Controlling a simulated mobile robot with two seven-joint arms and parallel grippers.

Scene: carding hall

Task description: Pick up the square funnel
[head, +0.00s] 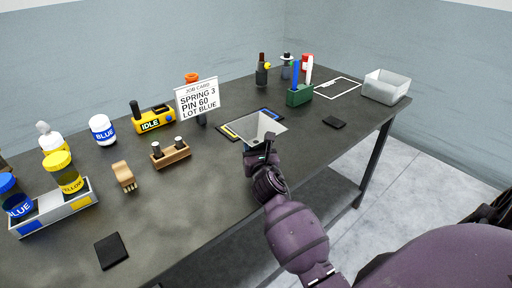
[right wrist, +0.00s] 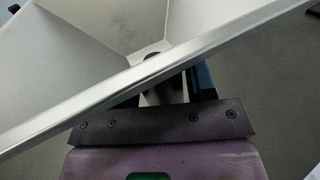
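The square funnel (head: 258,128) is pale grey, with a wide square mouth facing up. It is at the middle of the table, over a dark mat (head: 224,131) with yellow and blue edge strips. My right gripper (head: 261,154) is at the funnel's near side. In the right wrist view the funnel (right wrist: 85,55) fills the upper part, with its hole near the middle. Its near rim crosses in front of my right fingers and hides most of them, so their opening and any contact are unclear. My left gripper is not in view.
A job card (head: 197,98) stands behind left of the funnel. A green holder (head: 299,96) with upright tools is behind right, and a white bin (head: 384,87) is at the far right corner.

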